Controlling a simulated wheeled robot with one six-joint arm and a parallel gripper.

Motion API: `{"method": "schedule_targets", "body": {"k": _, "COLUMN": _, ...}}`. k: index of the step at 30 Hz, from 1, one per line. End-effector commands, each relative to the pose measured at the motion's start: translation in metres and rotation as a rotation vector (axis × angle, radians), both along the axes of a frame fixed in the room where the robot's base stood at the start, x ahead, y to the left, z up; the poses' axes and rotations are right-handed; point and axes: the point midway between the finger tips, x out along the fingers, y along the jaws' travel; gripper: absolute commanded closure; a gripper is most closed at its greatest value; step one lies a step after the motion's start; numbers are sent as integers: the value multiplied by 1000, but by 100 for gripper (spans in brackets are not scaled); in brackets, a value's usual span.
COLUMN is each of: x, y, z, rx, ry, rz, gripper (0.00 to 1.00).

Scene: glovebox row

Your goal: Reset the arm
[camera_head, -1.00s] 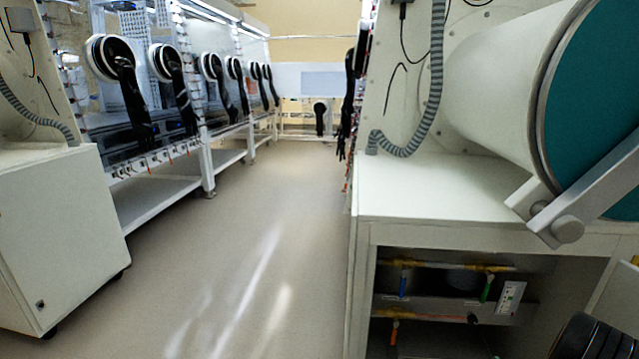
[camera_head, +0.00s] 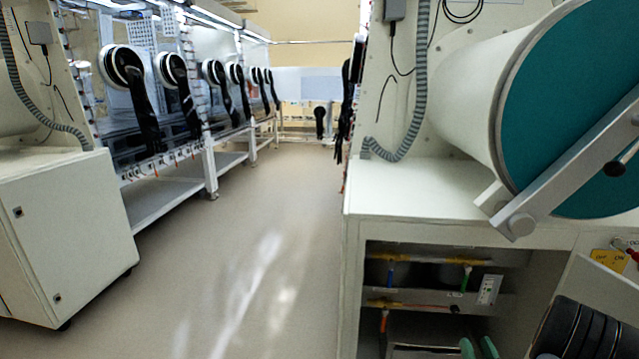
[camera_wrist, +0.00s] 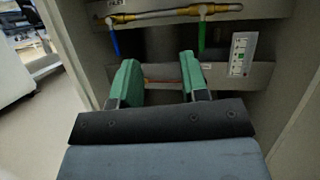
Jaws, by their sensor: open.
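My gripper (camera_wrist: 161,82) shows in the wrist view with its two green fingers apart and nothing between them. It faces the open compartment under the bench, with piping behind the fingertips. In the head view the green fingertips of my gripper (camera_head: 479,349) show at the bottom edge, in front of the lower part of the compartment. My dark arm link (camera_head: 580,335) is at the bottom right corner. The rest of the arm is out of view.
A white bench (camera_head: 420,200) carries a large cylinder with a teal door (camera_head: 580,110) on the right. The compartment holds a yellow pipe (camera_head: 420,259) and a small panel (camera_head: 489,289). A white cabinet (camera_head: 70,235) stands left. The floor aisle (camera_head: 230,230) between is clear.

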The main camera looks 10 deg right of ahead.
Motion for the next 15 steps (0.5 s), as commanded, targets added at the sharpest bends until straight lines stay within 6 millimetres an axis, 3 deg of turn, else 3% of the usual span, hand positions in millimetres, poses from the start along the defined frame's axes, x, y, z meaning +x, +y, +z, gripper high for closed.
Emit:
{"method": "schedule_targets", "body": {"k": 1, "x": 8, "y": 12, "z": 20, "rx": -19, "ry": 5, "rz": 57, "gripper": 59}}
{"method": "schedule_targets", "body": {"k": 5, "x": 26, "y": 50, "z": 55, "rx": -78, "ry": 36, "rz": 231, "gripper": 59}}
{"method": "schedule_targets", "body": {"k": 8, "x": 38, "y": 91, "z": 92, "rx": -155, "ry": 71, "rz": 409, "gripper": 59}}
{"method": "schedule_targets", "body": {"k": 12, "x": 40, "y": 177, "z": 160, "rx": -366, "ry": 151, "rz": 766, "gripper": 59}}
{"method": "schedule_targets", "body": {"k": 15, "x": 20, "y": 243, "z": 208, "rx": -618, "ry": 228, "rz": 1059, "gripper": 59}}
